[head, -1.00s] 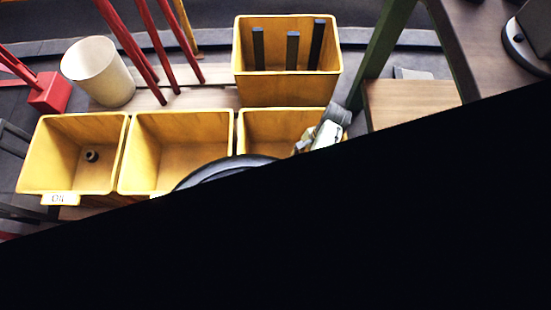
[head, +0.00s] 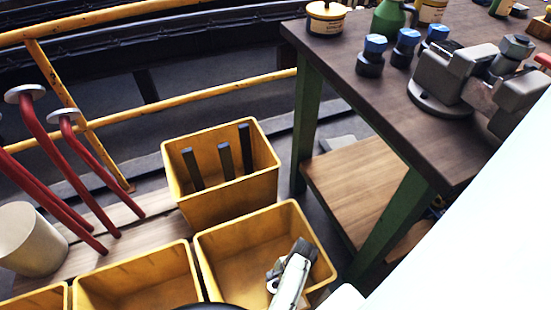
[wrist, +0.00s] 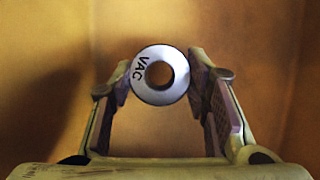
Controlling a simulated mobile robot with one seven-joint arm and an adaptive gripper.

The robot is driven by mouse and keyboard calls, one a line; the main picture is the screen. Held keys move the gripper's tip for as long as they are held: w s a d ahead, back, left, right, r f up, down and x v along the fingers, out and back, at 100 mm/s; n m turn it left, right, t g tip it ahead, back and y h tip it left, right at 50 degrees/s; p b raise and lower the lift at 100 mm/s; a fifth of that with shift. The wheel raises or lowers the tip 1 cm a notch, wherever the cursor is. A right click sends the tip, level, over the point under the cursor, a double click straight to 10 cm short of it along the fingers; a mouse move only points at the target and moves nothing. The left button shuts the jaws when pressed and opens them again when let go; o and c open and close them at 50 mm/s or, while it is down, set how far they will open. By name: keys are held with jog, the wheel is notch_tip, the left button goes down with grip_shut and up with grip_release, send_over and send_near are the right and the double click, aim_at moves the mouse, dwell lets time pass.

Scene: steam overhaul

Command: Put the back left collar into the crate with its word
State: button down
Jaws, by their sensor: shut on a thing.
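A pale ring-shaped collar (wrist: 159,97) with the dark word "VAC" sits between my fingers in the wrist view, its round hole facing the camera. My gripper (wrist: 160,75) is shut on it. In the head view my gripper (head: 287,272) is tilted over the right crate of the near row, a yellow crate (head: 222,237). Yellow walls surround the fingers in the wrist view. The collar cannot be made out in the head view. No word shows on this crate's visible sides.
A taller yellow crate (head: 222,205) with three dark bars stands behind. Another yellow crate (head: 140,277) is to the left, near red levers (head: 85,150) and a pale bucket (head: 30,240). The workbench (head: 390,90) with a grey vise (head: 450,75) is at right.

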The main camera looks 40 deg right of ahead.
jog(key=shift+f, duration=1.2)
jog(key=shift+f, duration=0.1)
jog(key=shift+f+b, duration=0.3)
jog(key=shift+b, duration=0.1)
jog(key=shift+f, duration=0.2)
